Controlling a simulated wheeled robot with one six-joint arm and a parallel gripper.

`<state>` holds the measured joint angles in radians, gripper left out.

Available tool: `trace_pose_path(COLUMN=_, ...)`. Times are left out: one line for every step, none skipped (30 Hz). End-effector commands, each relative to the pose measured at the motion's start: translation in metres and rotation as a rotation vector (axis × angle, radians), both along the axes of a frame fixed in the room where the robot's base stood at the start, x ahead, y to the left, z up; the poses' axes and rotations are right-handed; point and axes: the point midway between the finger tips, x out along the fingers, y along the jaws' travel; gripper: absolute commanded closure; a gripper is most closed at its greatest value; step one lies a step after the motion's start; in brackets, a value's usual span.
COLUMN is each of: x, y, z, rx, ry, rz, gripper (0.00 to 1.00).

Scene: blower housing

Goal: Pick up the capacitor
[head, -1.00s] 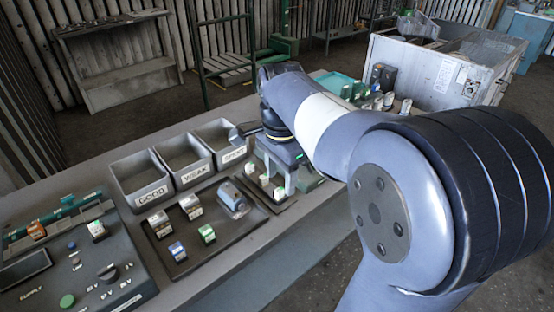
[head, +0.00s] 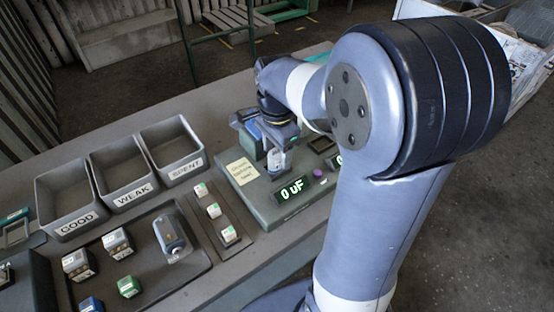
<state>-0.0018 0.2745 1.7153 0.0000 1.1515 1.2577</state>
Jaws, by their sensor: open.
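My gripper (head: 277,158) points down over the grey-green meter (head: 262,210), whose display reads "0 uF". Its jaws are open, and the near finger hides much of what is between them. A blue-green block (head: 249,138) shows just left of the gripper; I cannot tell whether it is part of the meter or a separate thing. No part is clearly identifiable as the capacitor. A grey cylindrical part (head: 173,238) lies in the dark tray (head: 200,262), clear of the gripper.
Bins marked GOOD (head: 75,222), WEAK (head: 130,193) and SPENT (head: 184,171) stand at the left. A narrow rack (head: 222,200) with small green-topped white blocks lies between tray and meter. A yellow note (head: 241,171) is on the meter.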

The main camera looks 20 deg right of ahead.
Motion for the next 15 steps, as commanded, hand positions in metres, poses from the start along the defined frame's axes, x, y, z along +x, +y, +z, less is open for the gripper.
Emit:
trace_pose_path(x=-0.0009, y=-0.0004, z=-0.0072, rx=0.0, ry=0.004, rz=-0.001, gripper=0.45)
trace_pose_path(x=-0.0006, y=-0.0005, z=-0.0099, rx=0.0, ry=0.003, rz=-0.001, gripper=0.45)
trace_pose_path(x=-0.0004, y=-0.0006, z=-0.0126, rx=0.0, ry=0.002, rz=-0.001, gripper=0.45)
trace_pose_path(x=-0.0006, y=-0.0005, z=-0.0141, rx=0.0, ry=0.002, rz=-0.001, gripper=0.45)
trace_pose_path(x=-0.0005, y=-0.0006, z=-0.015, rx=0.0, ry=0.001, rz=-0.001, gripper=0.45)
trace_pose_path(x=-0.0004, y=-0.0006, z=-0.0156, rx=0.0, ry=0.0, rz=-0.001, gripper=0.45)
trace_pose_path(x=-0.0004, y=-0.0006, z=-0.0157, rx=0.0, ry=0.0, rz=-0.001, gripper=0.45)
trace_pose_path(x=-0.0004, y=-0.0005, z=-0.0157, rx=0.0, ry=0.0, rz=-0.001, gripper=0.45)
trace_pose_path(x=-0.0003, y=-0.0006, z=-0.0156, rx=0.0, ry=0.0, rz=-0.001, gripper=0.45)
trace_pose_path(x=-0.0003, y=-0.0006, z=-0.0155, rx=0.0, ry=0.0, rz=-0.001, gripper=0.45)
trace_pose_path(x=-0.0004, y=-0.0005, z=-0.0155, rx=0.0, ry=0.0, rz=-0.001, gripper=0.45)
trace_pose_path(x=-0.0004, y=-0.0005, z=-0.0155, rx=0.0, ry=0.0, rz=-0.001, gripper=0.48)
trace_pose_path(x=-0.0004, y=-0.0005, z=-0.0154, rx=0.0, ry=0.0, rz=-0.001, gripper=0.5)
trace_pose_path(x=-0.0004, y=-0.0005, z=-0.0154, rx=0.0, ry=0.0, rz=-0.001, gripper=0.53)
trace_pose_path(x=-0.0003, y=-0.0006, z=-0.0154, rx=0.0, ry=0.0, rz=-0.001, gripper=0.56)
